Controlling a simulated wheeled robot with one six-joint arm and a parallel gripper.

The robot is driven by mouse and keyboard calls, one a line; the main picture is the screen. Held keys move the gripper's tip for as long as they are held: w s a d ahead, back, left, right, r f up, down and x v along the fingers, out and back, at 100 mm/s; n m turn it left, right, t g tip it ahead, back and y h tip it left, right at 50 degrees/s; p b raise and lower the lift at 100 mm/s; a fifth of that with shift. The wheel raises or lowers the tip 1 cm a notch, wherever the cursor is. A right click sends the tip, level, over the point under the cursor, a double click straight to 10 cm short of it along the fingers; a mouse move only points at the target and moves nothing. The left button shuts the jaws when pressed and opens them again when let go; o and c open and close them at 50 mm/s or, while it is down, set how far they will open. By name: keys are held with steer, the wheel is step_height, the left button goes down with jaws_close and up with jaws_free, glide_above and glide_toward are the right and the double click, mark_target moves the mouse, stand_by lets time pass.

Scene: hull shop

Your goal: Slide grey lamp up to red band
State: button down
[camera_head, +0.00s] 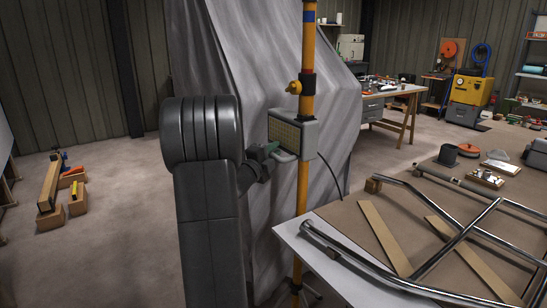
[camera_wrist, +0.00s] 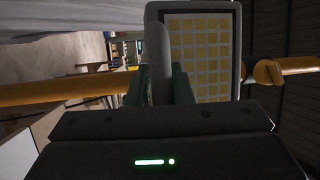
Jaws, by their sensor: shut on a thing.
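The grey lamp (camera_head: 309,137) is a boxy light with a yellow grid face. It sits on the upright yellow pole (camera_head: 303,190) at the middle of the head view. In the wrist view the lamp (camera_wrist: 236,50) fills the upper middle, and the pole (camera_wrist: 60,89) runs sideways behind it. My gripper (camera_head: 272,153) is at the lamp's lower left side. The wrist view shows my gripper's green fingers (camera_wrist: 160,85) shut around the lamp's grey handle (camera_wrist: 160,50).
A yellow knob (camera_head: 294,87) on a black collar (camera_head: 307,84) is on the pole just above the lamp. A grey sheet (camera_head: 240,50) hangs close behind. A bench (camera_head: 345,220) with bent metal tubing (camera_head: 455,240) stands at lower right. A black cable hangs right of the lamp.

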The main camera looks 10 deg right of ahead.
steer(key=c, duration=1.4)
jaws_free()
steer(key=shift+o, duration=0.2)
steer(key=b+v, duration=0.1)
steer(key=v, duration=1.2)
steer(key=shift+s+a, duration=0.3)
steer(key=shift+w, duration=0.1)
steer(key=x, duration=0.4)
steer(key=p+x, duration=0.1)
steer(key=x, duration=0.4)
steer(key=f+x, duration=0.1)
steer(key=x, duration=0.3)
steer(key=shift+w+d+p, duration=0.2)
steer(key=shift+d+p, duration=0.1)
